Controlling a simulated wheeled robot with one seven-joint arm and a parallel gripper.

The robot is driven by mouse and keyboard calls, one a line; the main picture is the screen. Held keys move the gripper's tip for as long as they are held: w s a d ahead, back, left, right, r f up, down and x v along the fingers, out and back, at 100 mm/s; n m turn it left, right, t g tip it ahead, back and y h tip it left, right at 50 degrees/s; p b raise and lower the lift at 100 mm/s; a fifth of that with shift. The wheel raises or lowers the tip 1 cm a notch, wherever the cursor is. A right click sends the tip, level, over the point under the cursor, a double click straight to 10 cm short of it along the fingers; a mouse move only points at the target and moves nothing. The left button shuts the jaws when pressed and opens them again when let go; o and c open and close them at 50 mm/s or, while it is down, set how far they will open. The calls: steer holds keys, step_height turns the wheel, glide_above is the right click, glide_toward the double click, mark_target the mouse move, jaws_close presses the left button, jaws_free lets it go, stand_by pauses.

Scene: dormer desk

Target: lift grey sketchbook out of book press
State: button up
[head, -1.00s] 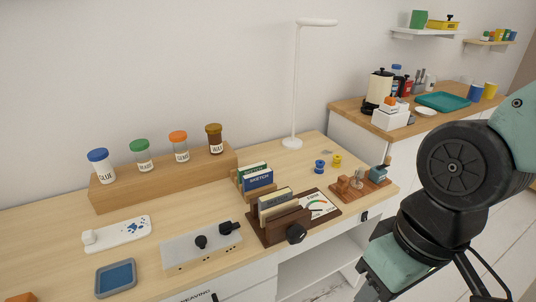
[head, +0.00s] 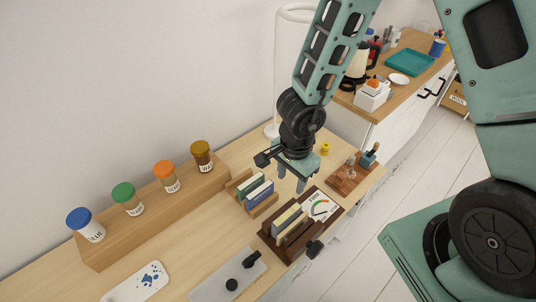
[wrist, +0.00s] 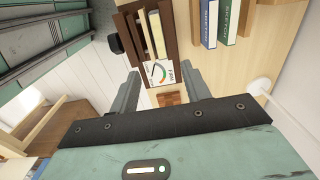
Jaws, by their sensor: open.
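The dark brown book press (head: 268,240) stands on the desk, with a black knob (head: 314,249) at its front and a dial card at its right. Upright books (head: 289,221) with pale page edges and dark covers stand in its slot; I cannot clearly tell which is the grey sketchbook. In the wrist view the press (wrist: 125,28) and its pale-edged books (wrist: 153,35) are at the top. My gripper (head: 290,183) is open and empty above the desk, behind and above the press. Its fingers (wrist: 161,86) are apart, with the dial card between and beyond them.
A wooden rack (head: 259,206) with blue and green sketchbooks stands just behind the press. A white lamp (head: 278,80) and a row of jars stand farther back.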

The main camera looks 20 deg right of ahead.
mark_target(288, 215)
step_height(288, 215, down, 18)
steer(key=b, duration=1.2)
steer(key=shift+r+b, duration=0.25)
steer(key=shift+b, duration=0.1)
jaws_close()
steer(key=c, duration=0.9)
jaws_free()
steer(key=shift+c, duration=0.4)
steer(key=shift+s+d, duration=0.15)
steer(key=shift+r, duration=0.1)
step_height(288, 215, up, 9)
steer(key=p, duration=1)
steer(key=shift+r, duration=0.2)
